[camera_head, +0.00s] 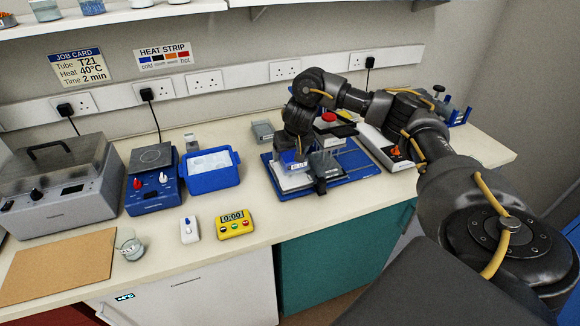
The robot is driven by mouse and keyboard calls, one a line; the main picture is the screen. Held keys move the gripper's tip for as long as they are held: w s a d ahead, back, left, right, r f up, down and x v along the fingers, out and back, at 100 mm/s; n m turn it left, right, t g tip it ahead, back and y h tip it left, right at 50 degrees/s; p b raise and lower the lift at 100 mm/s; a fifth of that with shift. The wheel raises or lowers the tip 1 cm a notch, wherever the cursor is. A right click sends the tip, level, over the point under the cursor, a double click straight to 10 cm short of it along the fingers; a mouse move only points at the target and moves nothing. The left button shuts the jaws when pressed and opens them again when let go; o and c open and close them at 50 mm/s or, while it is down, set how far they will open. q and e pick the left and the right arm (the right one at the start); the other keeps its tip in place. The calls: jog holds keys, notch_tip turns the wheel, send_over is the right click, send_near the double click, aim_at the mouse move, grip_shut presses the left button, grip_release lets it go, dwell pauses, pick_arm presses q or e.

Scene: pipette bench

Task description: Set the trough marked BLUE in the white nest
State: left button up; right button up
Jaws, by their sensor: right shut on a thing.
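My right arm reaches in from the right, and its gripper (306,174) points down over the blue board (352,178). It is shut on the trough marked BLUE (292,165), a small container with a blue label at the board's left end. The white nest (293,183) shows as a pale patch under and in front of the trough. The gripper hides part of both, so I cannot tell whether the trough touches the nest. My left gripper is out of view.
A grey trough-like box (263,131) stands behind the board. A blue tub (211,170), a blue hotplate (152,182), a yellow timer (235,224) and a glass beaker (130,246) stand to the left.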

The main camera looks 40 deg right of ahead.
aim_at(290, 160)
notch_tip(290, 160, down, 4)
jog(key=shift+r+b, duration=0.25)
jog(key=shift+b, duration=0.55)
jog(key=shift+f, duration=0.5)
jog(key=shift+r, duration=0.1)
jog(key=shift+f, duration=0.25)
jog(key=o, duration=1)
jog(key=shift+o, duration=0.2)
jog(key=shift+r, duration=0.15)
